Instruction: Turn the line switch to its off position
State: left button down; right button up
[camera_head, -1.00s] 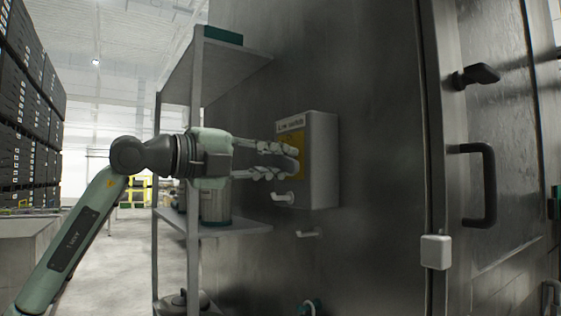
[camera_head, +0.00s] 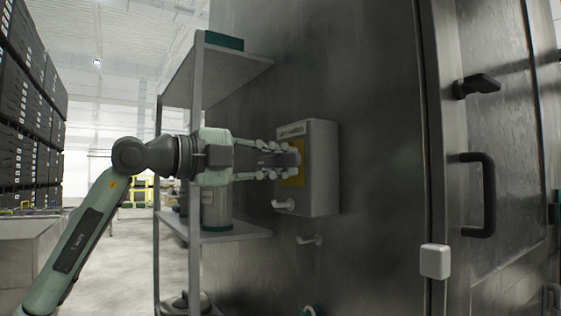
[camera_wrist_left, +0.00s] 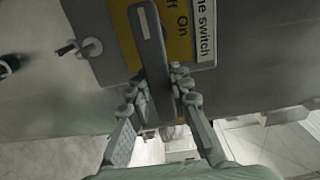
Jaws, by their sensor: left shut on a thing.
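The line switch is a grey box (camera_head: 322,180) on the dark metal wall, with a yellow plate (camera_head: 298,178) and a label on top. Its dark grey handle (camera_wrist_left: 151,48) bears a white line and lies across the yellow plate (camera_wrist_left: 183,42) in the left wrist view. The words "On" and part of "Off" show beside it. I cannot tell which word the handle points at. My left gripper (camera_head: 284,160) comes in from the left, fingers level. In the left wrist view its fingers (camera_wrist_left: 158,93) are shut on the handle's near end. My right gripper is out of view.
A metal shelf rack (camera_head: 197,130) stands left of the switch, close behind my left arm, with a canister (camera_head: 216,208) on it. White hooks (camera_head: 284,205) stick out at and below the box. A door with a dark handle (camera_head: 478,195) is at right.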

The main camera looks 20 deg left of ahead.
pick_arm(q)
jog(key=c, duration=1.4)
grip_release()
jog(key=shift+o, duration=0.2)
jog(key=v, duration=1.2)
